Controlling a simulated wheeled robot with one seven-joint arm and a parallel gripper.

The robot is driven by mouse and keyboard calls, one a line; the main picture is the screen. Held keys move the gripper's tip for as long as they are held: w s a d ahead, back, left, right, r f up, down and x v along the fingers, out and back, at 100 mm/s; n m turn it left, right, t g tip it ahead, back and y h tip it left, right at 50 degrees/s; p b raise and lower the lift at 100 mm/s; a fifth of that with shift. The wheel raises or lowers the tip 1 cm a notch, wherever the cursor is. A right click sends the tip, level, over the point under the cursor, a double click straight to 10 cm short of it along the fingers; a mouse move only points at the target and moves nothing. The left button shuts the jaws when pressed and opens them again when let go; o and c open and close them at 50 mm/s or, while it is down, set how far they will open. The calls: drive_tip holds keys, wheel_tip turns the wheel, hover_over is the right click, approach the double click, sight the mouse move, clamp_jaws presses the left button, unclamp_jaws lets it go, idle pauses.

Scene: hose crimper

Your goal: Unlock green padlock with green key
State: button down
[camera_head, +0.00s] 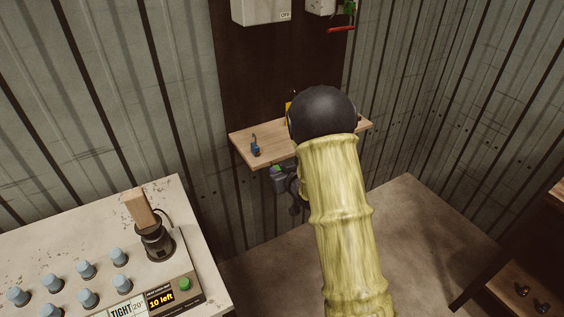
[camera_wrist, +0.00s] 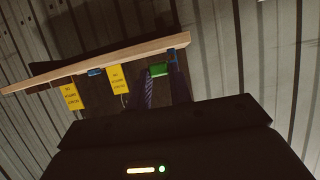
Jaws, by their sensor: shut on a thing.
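My gripper (camera_wrist: 163,74) shows in the wrist view, its two dark fingers shut on a small green piece, apparently the green key (camera_wrist: 160,70). The key's shaft cannot be made out. The gripper is close to the edge of the wooden shelf. In the head view my arm hides most of the gripper and the key. A green item that looks like the green padlock (camera_head: 349,7) hangs at the top right, by a grey box above a red handle. It is cut by the frame's top edge, and its shackle is unclear.
The wooden shelf (camera_head: 262,139) carries a blue padlock-like item (camera_head: 255,148) near its left end. Yellow tags (camera_wrist: 118,79) hang by the shelf in the wrist view. A control panel (camera_head: 178,285) with knobs stands lower left. The floor (camera_head: 410,215) to the right is clear.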

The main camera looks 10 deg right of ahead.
drive_tip(key=s+f+m+h, duration=0.1)
drive_tip(key=s+f, duration=0.2)
drive_tip(key=f, duration=0.6)
drive_tip(key=s+d+f+m+h, duration=0.1)
drive_tip(key=s+f+h, duration=0.1)
drive_tip(key=f, duration=0.6)
drive_tip(key=shift+s+d+f+m+h, duration=0.25)
drive_tip(key=shift+s+f+m+h, duration=0.1)
drive_tip(key=shift+s, duration=0.45)
drive_tip(key=shift+w, duration=0.1)
